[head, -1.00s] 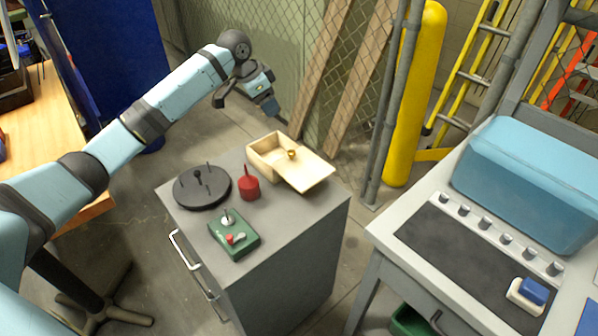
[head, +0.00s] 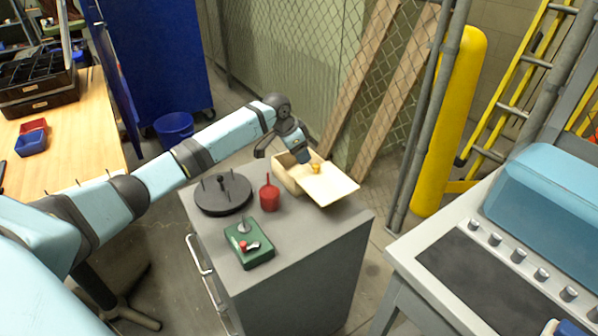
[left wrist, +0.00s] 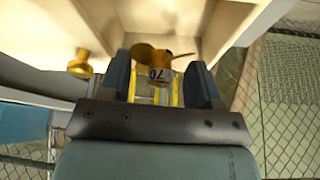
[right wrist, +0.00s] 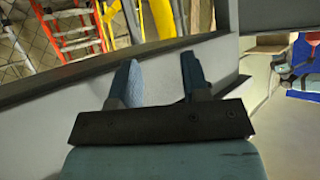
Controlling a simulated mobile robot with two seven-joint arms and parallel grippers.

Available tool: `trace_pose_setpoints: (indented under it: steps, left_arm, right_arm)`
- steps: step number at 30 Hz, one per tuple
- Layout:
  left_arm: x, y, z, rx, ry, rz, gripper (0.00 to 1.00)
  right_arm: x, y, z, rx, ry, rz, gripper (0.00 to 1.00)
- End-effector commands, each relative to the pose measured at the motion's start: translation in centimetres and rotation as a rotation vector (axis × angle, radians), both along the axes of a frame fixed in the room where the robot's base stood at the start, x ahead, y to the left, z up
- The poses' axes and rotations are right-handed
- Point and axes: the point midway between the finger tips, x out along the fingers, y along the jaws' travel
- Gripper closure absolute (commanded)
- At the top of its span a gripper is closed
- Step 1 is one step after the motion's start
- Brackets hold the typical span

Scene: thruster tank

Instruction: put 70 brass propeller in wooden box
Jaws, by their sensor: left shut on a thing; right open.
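The brass propeller (left wrist: 145,54), with a label reading 70, is between the fingers of my left gripper (left wrist: 162,85), which is shut on it. The wooden box (head: 285,178) stands at the back of the grey cabinet, and its pale inside fills the top of the left wrist view. My left gripper (head: 303,157) is over the box opening in the head view, where it hides the propeller. The box lid (head: 332,188), with a brass knob (head: 316,168), lies partly across the box. My right gripper (right wrist: 160,82) is open and empty.
On the grey cabinet (head: 300,236) are a black round stand with pins (head: 222,196), a red handled container (head: 269,196) and a green control box (head: 249,246). A bench with a blue tank (head: 550,200) stands right. A mesh fence (head: 275,75) is behind.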

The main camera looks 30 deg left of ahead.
Motion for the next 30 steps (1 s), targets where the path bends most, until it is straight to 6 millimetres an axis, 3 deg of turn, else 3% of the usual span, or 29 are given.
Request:
trace_pose_setpoints:
  steps: [7, 15, 27, 28, 30]
  left_arm:
    - [0.0, -0.1, -1.9, 0.0, 0.001, 0.0, 0.86]
    - [0.0, -0.1, -6.3, -0.002, 0.001, 0.0, 0.86]
    - [0.0, -0.1, -6.7, -0.001, 0.0, 0.0, 0.86]
    - [0.0, 0.0, -6.7, -0.001, 0.0, 0.0, 0.36]
    - [0.0, 0.0, -6.7, -0.001, 0.0, 0.0, 0.31]
  right_arm:
    - [0.1, 0.1, 0.2, 0.005, -0.011, 0.002, 0.57]
    - [0.1, 0.2, -0.4, 0.012, -0.013, 0.005, 0.57]
    - [0.1, 0.2, 0.1, 0.014, -0.016, 0.005, 0.57]
    - [0.1, 0.2, 0.0, 0.013, -0.016, 0.006, 0.57]
    - [0.1, 0.2, 0.0, 0.013, -0.016, 0.006, 0.57]
